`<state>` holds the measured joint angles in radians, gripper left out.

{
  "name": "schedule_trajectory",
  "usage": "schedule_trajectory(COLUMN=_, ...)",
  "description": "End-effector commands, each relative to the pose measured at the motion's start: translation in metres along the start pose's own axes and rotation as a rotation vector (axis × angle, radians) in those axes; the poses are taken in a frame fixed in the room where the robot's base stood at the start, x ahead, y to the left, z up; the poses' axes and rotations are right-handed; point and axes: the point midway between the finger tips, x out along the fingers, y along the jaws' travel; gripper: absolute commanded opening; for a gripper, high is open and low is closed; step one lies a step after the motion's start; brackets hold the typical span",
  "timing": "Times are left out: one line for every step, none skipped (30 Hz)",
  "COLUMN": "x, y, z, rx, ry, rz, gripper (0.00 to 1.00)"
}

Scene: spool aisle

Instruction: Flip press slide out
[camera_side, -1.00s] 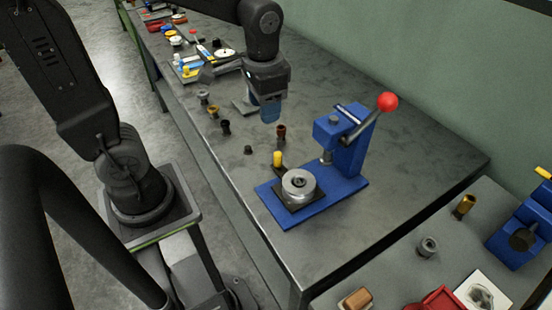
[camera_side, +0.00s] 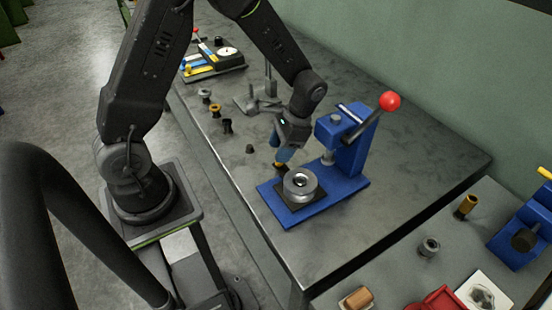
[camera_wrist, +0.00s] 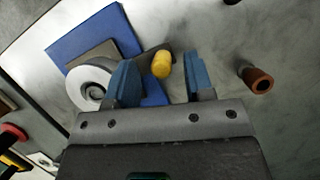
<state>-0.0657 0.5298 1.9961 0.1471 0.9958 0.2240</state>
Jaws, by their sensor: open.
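The blue press (camera_side: 352,158) stands on the bench with its red-knobbed lever (camera_side: 390,101) up and tilted right. A round metal piece (camera_side: 300,184) sits on the dark slide plate (camera_side: 287,207) on the press's blue base; the metal piece (camera_wrist: 88,84) and slide plate (camera_wrist: 80,62) also show in the wrist view. The slide's yellow knob (camera_wrist: 161,65) lies between my fingers in the wrist view, with gaps on both sides. My gripper (camera_wrist: 161,80) is open, pointing down at the knob. In the side view my gripper (camera_side: 283,160) hides most of the knob.
A brown-red spool (camera_wrist: 257,80) stands just right of my fingers in the wrist view. Dark (camera_side: 227,125) and brass (camera_side: 215,110) spools stand further back on the bench. A gauge tray (camera_side: 218,58) lies at the far end. Bench right of the press is clear.

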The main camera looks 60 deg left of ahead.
Motion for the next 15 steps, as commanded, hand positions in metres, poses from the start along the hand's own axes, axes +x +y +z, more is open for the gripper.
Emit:
schedule_trajectory(x=0.009, y=0.000, z=-0.003, rx=0.000, ry=-0.005, rz=0.001, gripper=0.48)
schedule_trajectory(x=0.014, y=0.000, z=-0.005, rx=0.000, ry=-0.003, rz=0.001, gripper=0.48)
schedule_trajectory(x=0.019, y=0.000, z=-0.005, rx=-0.001, ry=-0.004, rz=0.002, gripper=0.48)
schedule_trajectory(x=0.023, y=0.000, z=-0.005, rx=-0.001, ry=-0.003, rz=0.002, gripper=0.48)
schedule_trajectory(x=0.027, y=0.000, z=-0.005, rx=-0.002, ry=-0.002, rz=0.002, gripper=0.48)
schedule_trajectory(x=0.031, y=0.000, z=-0.005, rx=-0.002, ry=-0.001, rz=0.002, gripper=0.48)
schedule_trajectory(x=0.034, y=0.000, z=-0.005, rx=-0.002, ry=-0.001, rz=0.002, gripper=0.48)
schedule_trajectory(x=0.036, y=0.000, z=-0.005, rx=-0.002, ry=-0.001, rz=0.002, gripper=0.48)
schedule_trajectory(x=0.038, y=0.000, z=-0.005, rx=-0.002, ry=-0.001, rz=0.002, gripper=0.48)
schedule_trajectory(x=0.040, y=0.000, z=-0.005, rx=-0.001, ry=0.000, rz=0.002, gripper=0.48)
schedule_trajectory(x=0.040, y=0.000, z=-0.005, rx=-0.001, ry=0.001, rz=0.001, gripper=0.48)
schedule_trajectory(x=0.041, y=0.000, z=-0.005, rx=-0.001, ry=0.002, rz=0.001, gripper=0.48)
schedule_trajectory(x=0.042, y=0.000, z=-0.005, rx=-0.001, ry=0.002, rz=0.001, gripper=0.48)
schedule_trajectory(x=0.042, y=0.000, z=-0.005, rx=-0.001, ry=0.002, rz=0.001, gripper=0.48)
schedule_trajectory(x=0.042, y=0.000, z=-0.005, rx=-0.001, ry=0.002, rz=0.001, gripper=0.48)
